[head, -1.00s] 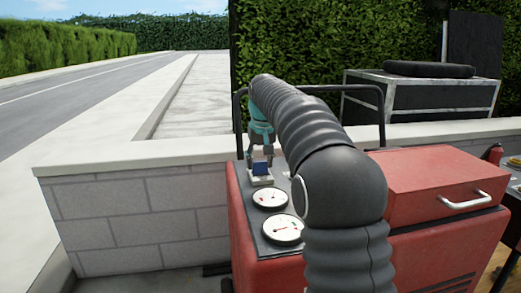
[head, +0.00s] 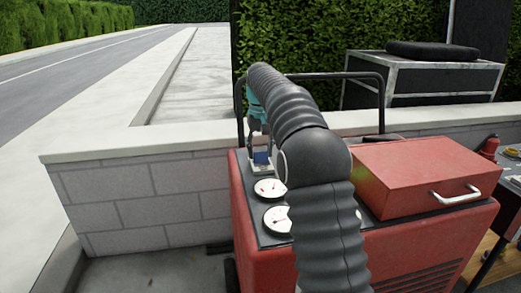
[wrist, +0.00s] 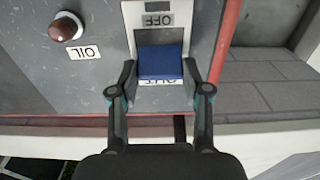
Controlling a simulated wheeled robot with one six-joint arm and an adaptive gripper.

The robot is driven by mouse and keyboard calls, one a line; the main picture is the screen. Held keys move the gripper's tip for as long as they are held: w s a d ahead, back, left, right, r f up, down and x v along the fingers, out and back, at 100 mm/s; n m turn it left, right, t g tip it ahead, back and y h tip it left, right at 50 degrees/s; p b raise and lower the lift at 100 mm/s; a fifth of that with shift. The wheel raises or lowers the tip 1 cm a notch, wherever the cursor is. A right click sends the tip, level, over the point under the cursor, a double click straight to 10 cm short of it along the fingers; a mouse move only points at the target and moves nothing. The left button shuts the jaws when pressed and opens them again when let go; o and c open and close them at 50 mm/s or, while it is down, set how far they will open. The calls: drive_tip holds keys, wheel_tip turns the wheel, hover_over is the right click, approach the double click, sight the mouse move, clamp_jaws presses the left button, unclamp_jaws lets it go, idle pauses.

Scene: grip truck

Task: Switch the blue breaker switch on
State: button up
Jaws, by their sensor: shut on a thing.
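The blue breaker switch (head: 262,158) sits on a light plate on top of the red machine (head: 262,222), at its far left corner. It also shows in the wrist view as a blue block (wrist: 160,62) on a pale plate (wrist: 131,14). The OFF label (wrist: 158,20) is uncovered beyond the switch. A second label (wrist: 160,83) on the near side is partly covered. My gripper (wrist: 160,72) is shut on the blue switch, one finger on each side. In the head view my gripper (head: 260,143) comes down from above, partly hidden by my arm.
Two white dials (head: 270,188) lie near the switch. A brown knob (wrist: 66,27) with an OIL label (wrist: 84,53) is beside it. A black rail (head: 310,76) rises behind. A red box (head: 420,173) stands right, and a low wall (head: 150,190) left.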

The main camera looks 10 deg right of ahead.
drive_tip(key=o, duration=1.2)
drive_tip(key=shift+c, duration=0.2)
wheel_tip(320, 180, up, 6)
drive_tip(key=shift+r, duration=0.7)
drive_tip(key=shift+s, duration=0.1)
